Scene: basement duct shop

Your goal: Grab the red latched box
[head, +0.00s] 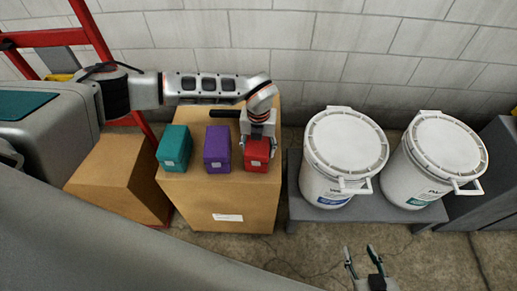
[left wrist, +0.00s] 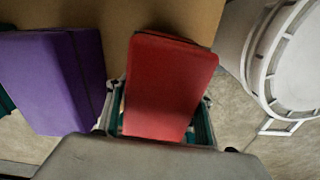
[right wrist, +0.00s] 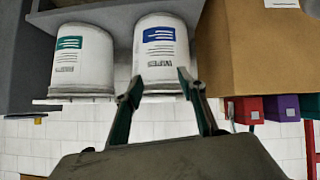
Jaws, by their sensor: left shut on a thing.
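The red latched box (head: 257,157) stands on the right part of a tall cardboard carton (head: 230,208) in the head view. My left gripper (head: 258,145) comes down on it from above and is shut on it. In the left wrist view the red box (left wrist: 165,88) sits between the teal fingers of my left gripper (left wrist: 160,125). The box still appears to be at the carton top. My right gripper (head: 364,262) is open and empty, low in front of the carton and bench. Its spread fingers also show in the right wrist view (right wrist: 160,90).
A purple box (head: 217,149) stands close left of the red one, with a teal box (head: 174,148) beyond it. Two white buckets (head: 346,145) (head: 446,150) stand on a low grey bench (head: 300,205) at right. A red ladder (head: 92,32) and block wall are behind.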

